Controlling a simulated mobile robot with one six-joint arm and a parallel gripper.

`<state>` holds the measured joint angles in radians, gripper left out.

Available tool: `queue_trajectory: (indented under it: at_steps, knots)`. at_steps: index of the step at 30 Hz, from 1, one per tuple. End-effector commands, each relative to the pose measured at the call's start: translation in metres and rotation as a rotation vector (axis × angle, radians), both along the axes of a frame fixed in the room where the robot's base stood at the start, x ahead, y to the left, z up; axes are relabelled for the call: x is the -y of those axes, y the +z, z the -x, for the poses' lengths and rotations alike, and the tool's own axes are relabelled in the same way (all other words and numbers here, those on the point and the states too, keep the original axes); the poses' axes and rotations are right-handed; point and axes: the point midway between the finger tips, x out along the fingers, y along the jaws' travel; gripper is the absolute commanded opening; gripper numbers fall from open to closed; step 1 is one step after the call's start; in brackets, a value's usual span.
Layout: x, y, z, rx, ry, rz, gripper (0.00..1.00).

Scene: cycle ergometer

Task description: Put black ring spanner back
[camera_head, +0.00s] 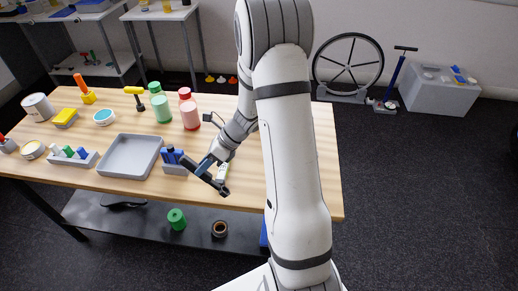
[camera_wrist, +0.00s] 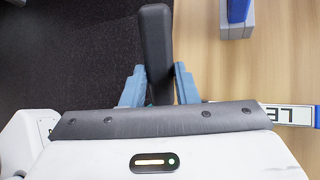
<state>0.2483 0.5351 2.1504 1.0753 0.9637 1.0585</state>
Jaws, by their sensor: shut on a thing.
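My gripper (camera_head: 205,167) is over the front part of the wooden bench, right of the grey tray. In the wrist view its two blue-grey fingers (camera_wrist: 159,82) are closed on a long black bar, the black ring spanner (camera_wrist: 155,40). The spanner also shows in the head view (camera_head: 214,183), slanting down to the right near the bench's front edge. Its ring shape cannot be made out. A grey block with blue upright parts (camera_head: 174,167) stands just left of my gripper; it also shows at the top right of the wrist view (camera_wrist: 237,20).
A grey tray (camera_head: 130,157) lies left of the block. Red and green bottles (camera_head: 190,115) stand behind it. A white lettered plate (camera_head: 224,171) lies beside my gripper. The bench's right part (camera_head: 325,160) is clear. A lower shelf holds a green roll (camera_head: 177,219).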

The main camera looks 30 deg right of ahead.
Motion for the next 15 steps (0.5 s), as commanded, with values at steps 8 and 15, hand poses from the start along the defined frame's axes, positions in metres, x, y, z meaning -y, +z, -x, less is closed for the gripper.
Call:
queue_trajectory:
  at_steps: [8,15]
  knots:
    - [0.042,-0.025,0.03,0.05,0.496,0.364,0.0]
    - [0.118,-0.034,0.029,0.281,1.043,0.624,0.0]
